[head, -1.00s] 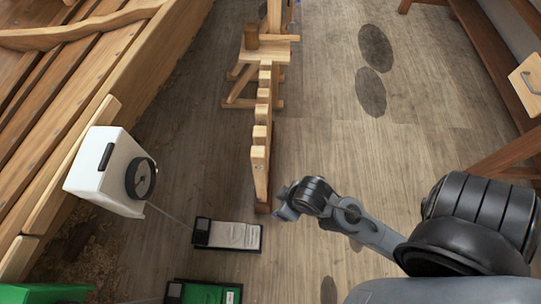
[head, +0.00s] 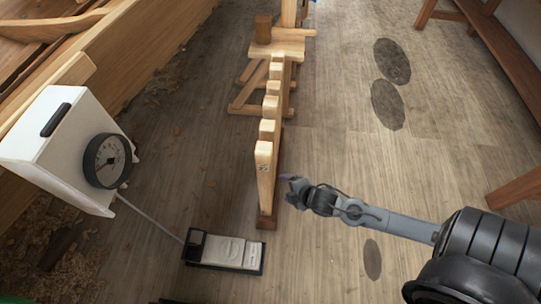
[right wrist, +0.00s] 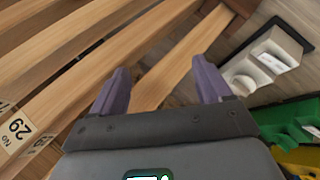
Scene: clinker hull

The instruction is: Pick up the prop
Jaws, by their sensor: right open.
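No single piece can be told for sure as the prop. A row of upright pale wooden pieces (head: 264,168) stands in the middle of the head view, with a small dark mark on the nearest one. My right gripper (head: 290,188) is just right of the near end of this row, apart from it in the picture. In the right wrist view its two purple fingers (right wrist: 162,85) are spread, with nothing held. Long wooden bars (right wrist: 95,75) lie beyond and left of them; one shows between the fingers. A label reading "No 29" is at lower left. My left gripper is not in view.
A white box with a dial (head: 60,140) is at left, linked by a thin line to a black tray with pale blocks (head: 228,252) on the floor. The wooden hull (head: 150,40) is at upper left. A bench (head: 505,60) is at right.

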